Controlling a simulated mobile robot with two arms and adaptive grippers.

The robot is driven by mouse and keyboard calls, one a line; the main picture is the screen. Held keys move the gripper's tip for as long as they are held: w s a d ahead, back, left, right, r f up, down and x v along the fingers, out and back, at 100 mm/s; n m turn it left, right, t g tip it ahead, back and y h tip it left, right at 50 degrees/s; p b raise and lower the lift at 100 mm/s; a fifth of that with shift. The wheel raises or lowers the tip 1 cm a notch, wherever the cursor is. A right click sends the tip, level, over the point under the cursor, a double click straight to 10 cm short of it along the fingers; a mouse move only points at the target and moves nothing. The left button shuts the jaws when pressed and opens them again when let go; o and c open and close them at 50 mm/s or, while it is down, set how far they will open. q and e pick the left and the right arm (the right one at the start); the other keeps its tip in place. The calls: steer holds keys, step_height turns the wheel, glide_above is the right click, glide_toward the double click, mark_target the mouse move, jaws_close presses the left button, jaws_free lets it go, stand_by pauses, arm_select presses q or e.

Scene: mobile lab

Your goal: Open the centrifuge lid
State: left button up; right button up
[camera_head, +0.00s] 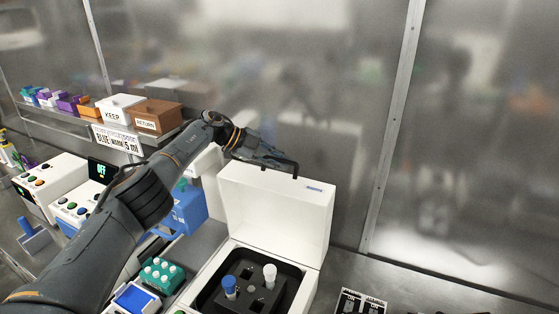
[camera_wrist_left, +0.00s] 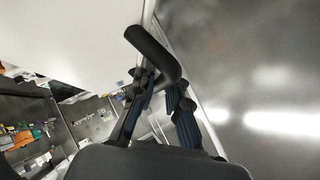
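The white centrifuge (camera_head: 211,272) stands at the lower middle of the head view. Its lid (camera_head: 275,212) is raised upright, and the dark rotor chamber below is exposed. A black handle (camera_head: 296,170) sits on the lid's top edge. My left gripper (camera_head: 268,160) is at this handle, reaching over the lid from the left. In the left wrist view the curved handle (camera_wrist_left: 150,52) lies at the fingertips (camera_wrist_left: 160,86), beside the white lid (camera_wrist_left: 70,35). A gap shows between the fingers; whether they clamp the handle is unclear. My right gripper is not in view.
Inside the chamber stand a blue-capped tube (camera_head: 229,287) and a white-capped tube (camera_head: 269,275). A green rack (camera_head: 161,274) with white caps is to the left. A shelf behind carries KEEP (camera_head: 118,108) and RETURN (camera_head: 157,117) boxes. A metal wall (camera_head: 345,215) rises behind the lid.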

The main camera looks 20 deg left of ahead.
arm_select(q)
steer(key=o, duration=0.3)
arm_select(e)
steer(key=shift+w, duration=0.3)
arm_select(q)
steer(key=v, duration=1.2)
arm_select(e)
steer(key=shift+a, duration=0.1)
arm_select(q)
steer(key=shift+a+f, duration=0.1)
steer(key=shift+a, duration=0.05)
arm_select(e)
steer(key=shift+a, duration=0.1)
